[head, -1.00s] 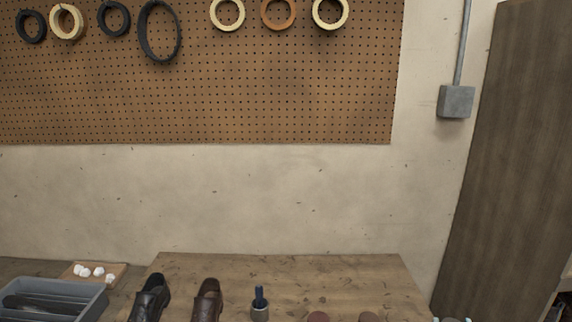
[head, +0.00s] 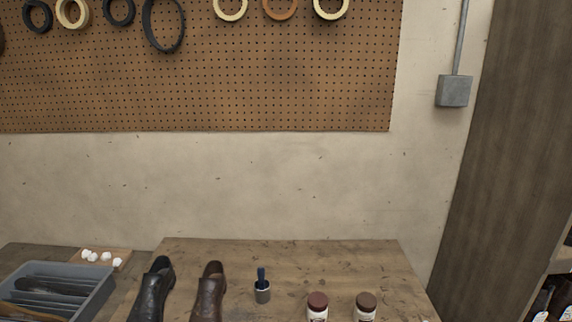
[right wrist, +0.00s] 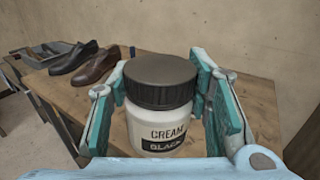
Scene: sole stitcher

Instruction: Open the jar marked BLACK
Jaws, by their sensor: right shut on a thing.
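The jar marked BLACK (right wrist: 160,122) is a white jar labelled CREAM BLACK, seen close up in the right wrist view. Its dark ribbed lid (right wrist: 161,80) sits on top. My right gripper (right wrist: 165,110) is shut on the jar, with a teal finger pad on each side of it. The jar is upright in the picture and appears held above or in front of the bench; the head view shows neither it nor my right gripper. My left gripper is in neither view.
A grey tray (head: 95,295) is at left.

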